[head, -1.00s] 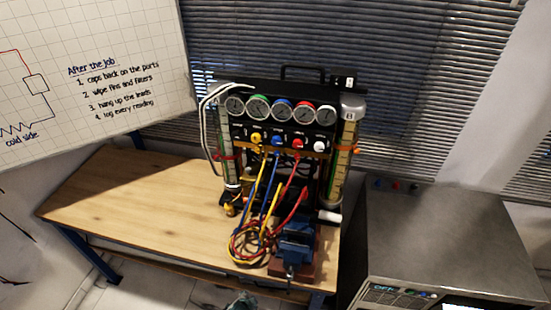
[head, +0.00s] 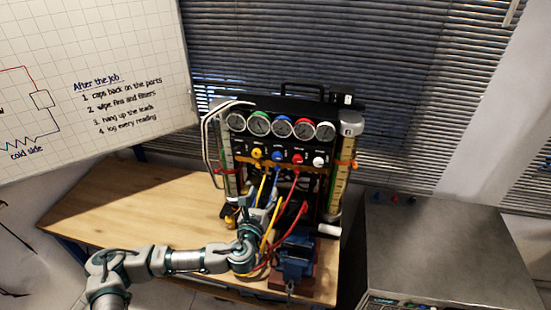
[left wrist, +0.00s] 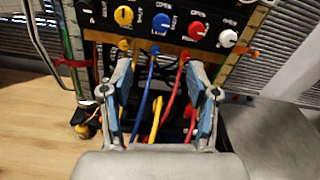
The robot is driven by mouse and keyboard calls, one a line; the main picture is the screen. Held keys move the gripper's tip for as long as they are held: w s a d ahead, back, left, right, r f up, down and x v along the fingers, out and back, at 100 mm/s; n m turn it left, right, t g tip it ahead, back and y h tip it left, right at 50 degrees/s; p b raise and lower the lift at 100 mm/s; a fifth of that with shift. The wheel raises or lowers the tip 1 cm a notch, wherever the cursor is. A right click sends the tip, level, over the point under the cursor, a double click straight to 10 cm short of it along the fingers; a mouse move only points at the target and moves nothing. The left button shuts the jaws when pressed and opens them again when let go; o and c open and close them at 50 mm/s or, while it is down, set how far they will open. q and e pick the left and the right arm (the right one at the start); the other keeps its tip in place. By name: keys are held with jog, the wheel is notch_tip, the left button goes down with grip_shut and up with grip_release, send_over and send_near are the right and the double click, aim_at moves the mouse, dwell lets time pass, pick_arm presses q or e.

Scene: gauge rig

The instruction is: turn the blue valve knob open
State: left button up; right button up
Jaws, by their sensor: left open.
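The blue valve knob (head: 277,155) is on the black front panel of the gauge rig, between a yellow knob (head: 257,153) and a red knob (head: 297,157). In the left wrist view the blue knob (left wrist: 160,25) shows at the top, beyond the fingertips. My left gripper (head: 256,202) is open in front of the rig, below the knob row and apart from it. In the left wrist view the open fingers (left wrist: 162,88) have the yellow, blue and red hoses behind the gap between them. My right gripper is not in view.
A white knob (head: 319,161) is right of the red one. A blue vise (head: 297,257) stands at the bench's front right. The wooden bench (head: 130,200) is clear on the left. A grey metal cabinet (head: 440,240) stands at right.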

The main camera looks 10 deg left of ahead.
aim_at(276, 158)
pick_arm(q)
jog(key=w+p, duration=0.1)
jog(key=w, duration=0.4)
jog(key=w+p, duration=0.1)
jog(key=w, duration=0.5)
jog(key=w+p, duration=0.1)
jog(key=w, duration=0.5)
jog(key=shift+w+d, duration=0.2)
jog(key=shift+d, duration=0.2)
grip_shut()
